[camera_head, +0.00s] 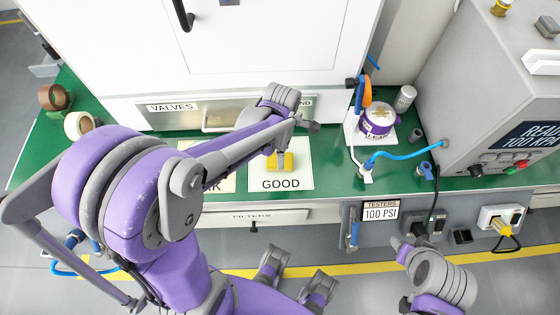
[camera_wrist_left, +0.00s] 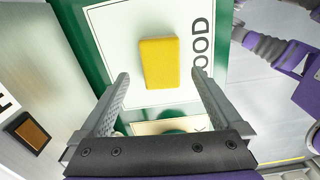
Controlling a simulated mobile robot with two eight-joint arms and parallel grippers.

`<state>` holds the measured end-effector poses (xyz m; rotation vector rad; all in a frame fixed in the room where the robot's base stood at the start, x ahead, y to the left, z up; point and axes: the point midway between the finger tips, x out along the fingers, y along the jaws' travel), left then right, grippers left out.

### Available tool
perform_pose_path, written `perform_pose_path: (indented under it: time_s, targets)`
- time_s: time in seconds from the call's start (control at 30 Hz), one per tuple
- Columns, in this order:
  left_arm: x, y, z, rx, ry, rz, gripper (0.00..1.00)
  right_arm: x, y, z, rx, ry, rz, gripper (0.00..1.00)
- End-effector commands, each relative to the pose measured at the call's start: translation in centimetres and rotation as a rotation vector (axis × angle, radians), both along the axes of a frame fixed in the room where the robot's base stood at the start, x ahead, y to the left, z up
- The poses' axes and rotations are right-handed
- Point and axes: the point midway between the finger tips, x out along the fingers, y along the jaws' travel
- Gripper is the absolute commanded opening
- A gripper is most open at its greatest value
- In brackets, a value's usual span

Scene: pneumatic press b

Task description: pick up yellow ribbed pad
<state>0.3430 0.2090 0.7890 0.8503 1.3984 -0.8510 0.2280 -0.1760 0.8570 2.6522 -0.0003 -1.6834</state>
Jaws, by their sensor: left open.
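The yellow pad (camera_head: 286,162) lies on the white card marked GOOD (camera_head: 300,182) on the green bench. In the left wrist view the yellow pad (camera_wrist_left: 160,63) is a plain block on the card; no ribs can be made out. My left gripper (camera_head: 280,150) is over the pad and hides part of it in the head view. In the wrist view my left gripper (camera_wrist_left: 160,76) is open and empty, its fingers apart on either side of the pad's near end. My right arm's end (camera_head: 430,275) is at the lower right, away from the pad; its jaws are unclear.
A second card (camera_head: 222,183) lies left of the GOOD card, partly hidden by my arm. A cabinet (camera_head: 285,45) stands behind. Tape rolls (camera_head: 78,125) are at the left. A purple-banded container (camera_head: 377,121), blue hose (camera_head: 410,155) and grey tester (camera_head: 500,100) are to the right.

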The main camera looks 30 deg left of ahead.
Motion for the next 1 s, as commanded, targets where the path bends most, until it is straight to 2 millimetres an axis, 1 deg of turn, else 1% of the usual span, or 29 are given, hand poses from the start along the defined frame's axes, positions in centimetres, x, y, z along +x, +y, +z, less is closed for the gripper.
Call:
perform_pose_path:
  time_s: [0.2, 0.3, 0.4, 0.57, 0.6, 0.67, 0.8, 0.97, 1.0]
  targets:
    - [-0.3, 0.3, -3.4, 0.0, 0.0, 0.0, 1.0, -0.1, 0.0, -0.6, 0.0, 0.002, 0.0, 0.5]
    - [-0.3, 0.3, -4.4, 0.0, 0.0, 0.0, 1.0, -0.1, 0.0, -0.7, 0.0, 0.002, 0.0, 0.5]
    - [-0.3, 0.3, -4.7, 0.0, -0.001, -0.001, 1.0, -0.1, 0.0, -0.7, 0.0, 0.002, 0.0, 0.5]
    - [-0.3, 0.3, -4.7, 0.0, -0.001, -0.001, 1.0, -0.1, 0.0, -0.7, 0.0, 0.002, 0.0, 0.5]
    - [-0.3, 0.3, -4.7, 0.0, -0.001, -0.001, 0.98, -0.1, 0.0, -0.7, 0.0, 0.002, 0.0, 0.5]
    - [-0.3, 0.3, -4.7, 0.0, -0.001, -0.001, 0.87, -0.1, 0.0, -0.7, 0.0, 0.002, 0.0, 0.5]
    - [-0.3, 0.3, -4.7, 0.0, -0.001, -0.001, 0.62, -0.1, 0.0, -0.7, 0.0, 0.002, 0.0, 0.5]
    - [-0.3, 0.3, -4.7, 0.0, -0.001, -0.001, 0.33, -0.1, 0.0, -0.7, 0.0, 0.002, 0.0, 0.5]
    - [-0.3, 0.3, -4.7, 0.0, 0.0, -0.001, 0.26, -0.1, 0.0, -0.7, 0.0, 0.002, 0.0, 0.5]
